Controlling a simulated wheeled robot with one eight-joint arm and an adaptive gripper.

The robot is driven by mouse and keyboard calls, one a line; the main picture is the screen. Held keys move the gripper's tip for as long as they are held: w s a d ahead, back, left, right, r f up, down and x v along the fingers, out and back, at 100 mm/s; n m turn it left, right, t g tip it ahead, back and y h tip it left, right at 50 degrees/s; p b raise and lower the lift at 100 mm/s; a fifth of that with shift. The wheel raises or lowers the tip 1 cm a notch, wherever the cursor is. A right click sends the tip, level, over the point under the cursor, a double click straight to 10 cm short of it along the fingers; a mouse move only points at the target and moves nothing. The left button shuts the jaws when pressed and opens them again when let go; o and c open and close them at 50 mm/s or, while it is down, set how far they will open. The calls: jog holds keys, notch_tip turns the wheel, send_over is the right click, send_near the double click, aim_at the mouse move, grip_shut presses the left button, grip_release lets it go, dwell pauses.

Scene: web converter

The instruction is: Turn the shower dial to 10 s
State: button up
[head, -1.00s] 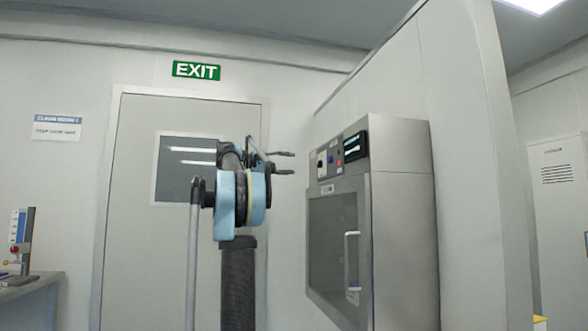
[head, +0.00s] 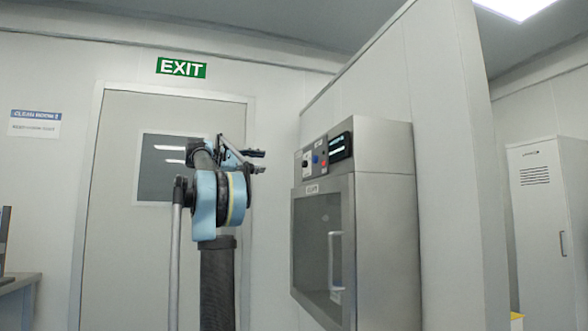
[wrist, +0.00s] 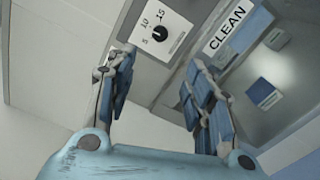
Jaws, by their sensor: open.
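The shower dial is a small black round knob (wrist: 160,33) on a white plate marked 5, 10 and 15, near the top of the wrist view. I cannot tell for sure which mark its pointer faces. In the head view the dial plate (head: 306,160) is small, on the control panel of a steel cabinet (head: 385,220). My gripper (head: 263,162) is left of the panel, with a gap in the picture. In the wrist view my gripper (wrist: 162,66) has its fingers spread and empty, with the dial beyond them, above the gap. The fingers do not appear to touch it.
The panel also has a blue button (head: 316,158), a red button (head: 323,163) and a lit display (head: 340,147). A CLEAN label (wrist: 226,27) is beside the dial plate. The cabinet's door handle (head: 335,260) sticks out below. A closed door (head: 115,200) stands behind my arm.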

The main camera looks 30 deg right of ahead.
aim_at(303, 164)
jog(key=x, duration=1.7)
jog(key=shift+s+d, duration=0.1)
jog(key=shift+f, duration=0.1)
jog(key=c, duration=1.1)
